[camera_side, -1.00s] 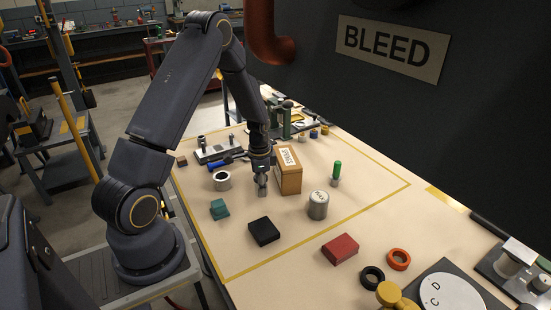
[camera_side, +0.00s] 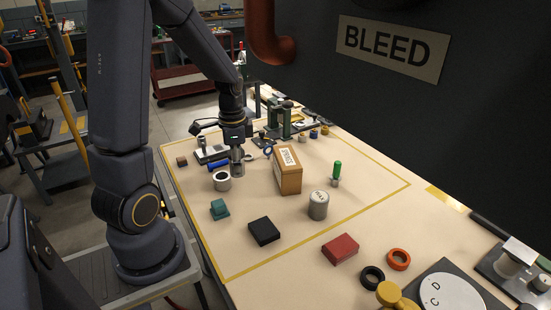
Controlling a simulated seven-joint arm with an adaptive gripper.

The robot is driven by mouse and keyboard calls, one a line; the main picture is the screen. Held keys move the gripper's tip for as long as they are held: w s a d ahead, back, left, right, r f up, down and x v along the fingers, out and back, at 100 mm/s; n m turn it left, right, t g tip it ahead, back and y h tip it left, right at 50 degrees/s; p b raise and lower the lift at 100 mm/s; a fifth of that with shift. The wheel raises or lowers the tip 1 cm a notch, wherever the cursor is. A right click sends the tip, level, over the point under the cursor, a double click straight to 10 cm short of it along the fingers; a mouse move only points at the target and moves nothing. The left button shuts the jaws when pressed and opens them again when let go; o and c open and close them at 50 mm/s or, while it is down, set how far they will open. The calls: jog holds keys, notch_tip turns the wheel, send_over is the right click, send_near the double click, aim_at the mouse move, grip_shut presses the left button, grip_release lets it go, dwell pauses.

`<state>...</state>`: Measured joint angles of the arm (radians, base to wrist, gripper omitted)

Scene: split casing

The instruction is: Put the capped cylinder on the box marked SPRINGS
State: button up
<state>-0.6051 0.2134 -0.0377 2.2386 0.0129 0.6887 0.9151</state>
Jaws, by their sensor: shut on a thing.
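My gripper (camera_side: 237,157) is shut on a small grey cylinder (camera_side: 237,170), mostly hidden by the fingers; I cannot tell whether it has a cap. It is left of the tan box (camera_side: 291,178), behind the white ring-shaped part. The tan box stands upright with a white label on its top; the lettering is too small to read surely. A larger grey cylinder with a pale marked top (camera_side: 318,206) stands in front of the box to the right.
A white ring-shaped part (camera_side: 222,181), a teal block (camera_side: 219,210), a black block (camera_side: 264,231) and a red block (camera_side: 340,249) lie on the table. A blue-handled tool (camera_side: 218,166) lies close left of my gripper. A green fixture (camera_side: 284,121) stands behind.

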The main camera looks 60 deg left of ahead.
jog(key=w+a+r, duration=0.3)
jog(key=w+r, duration=0.4)
jog(key=w, duration=0.2)
send_over(287, 156)
jog(key=shift+m, duration=0.3)
jog(key=f, duration=0.6)
jog(key=s+f, duration=0.1)
jog(key=f, duration=0.2)
jog(key=shift+d, duration=0.3)
jog(key=shift+w+a+f, duration=0.15)
jog(key=shift+w+f, duration=0.25)
jog(key=shift+f, duration=1.7)
jog(key=shift+f, duration=0.1)
jog(key=o, duration=1.3)
jog(key=shift+c, duration=0.2)
